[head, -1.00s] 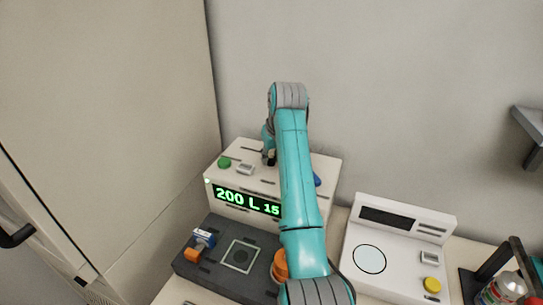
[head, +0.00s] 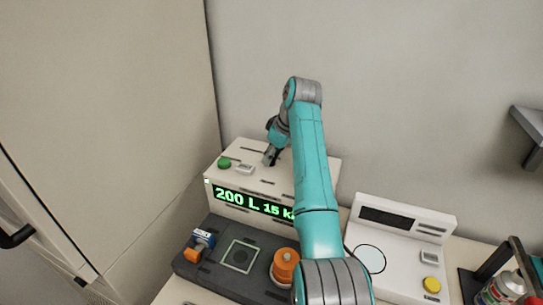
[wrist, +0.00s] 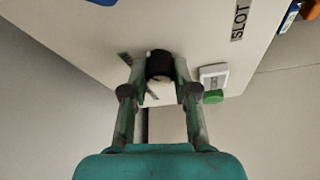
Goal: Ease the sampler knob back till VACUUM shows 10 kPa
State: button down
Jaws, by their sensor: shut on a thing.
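The white machine (head: 228,172) carries a green display (head: 250,203) that reads "200 L 15 k", with its right end hidden behind my arm. My gripper (head: 270,157) is at the top face of this machine. In the wrist view, my gripper (wrist: 160,88) has its fingers on either side of a dark round knob (wrist: 158,64) and is shut on it. In the head view my gripper hides the knob.
A dark base (head: 215,273) in front bears an orange knob (head: 285,264). A second white device (head: 395,272) stands at right.

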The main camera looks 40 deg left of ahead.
jog(key=shift+w+n+g, duration=0.1)
jog(key=shift+n+g, duration=0.8)
jog(key=shift+n, duration=1.4)
jog(key=c, duration=0.9)
grip_release()
jog(key=v, duration=1.2)
jog(key=shift+a, duration=0.2)
jog(key=shift+w, duration=0.1)
